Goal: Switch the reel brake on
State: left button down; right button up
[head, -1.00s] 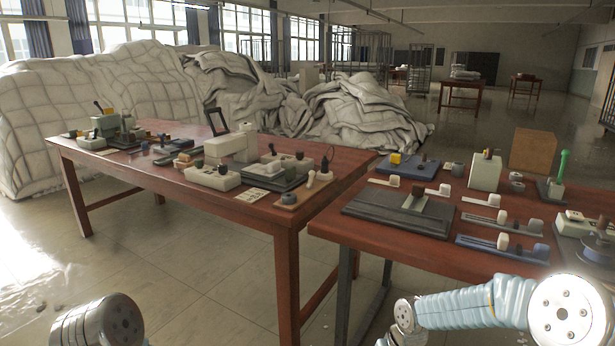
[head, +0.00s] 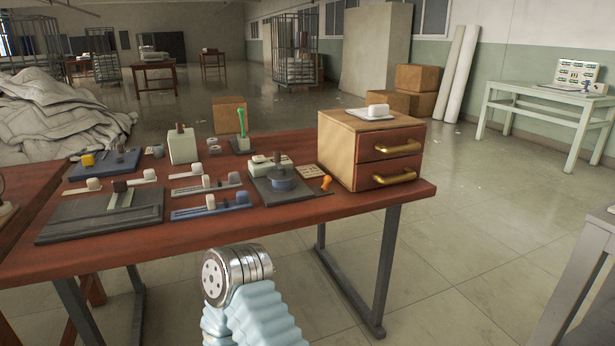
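A cream block with small dark and green marks (head: 270,163) sits behind the drum. A small orange lever (head: 326,183) stands at the right edge of this unit, tilted. I cannot tell for certain which part is the brake or its setting. Part of one of my arms, with a pale blue ribbed sleeve and metal joint, shows at the bottom middle, in front of the table. Neither gripper shows.
The red-brown table (head: 300,218) also holds several slider units, a large dark plate with a lever (head: 100,215), a green-handled device (head: 241,125) and a wooden drawer box (head: 370,150). Pale side tables stand at the right. Floor in front is clear.

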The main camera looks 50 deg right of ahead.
aim_at(328, 179)
jog(key=z, duration=1.9)
jog(key=i+l+z, duration=0.1)
jog(key=i+z, duration=0.2)
jog(key=i, duration=0.4)
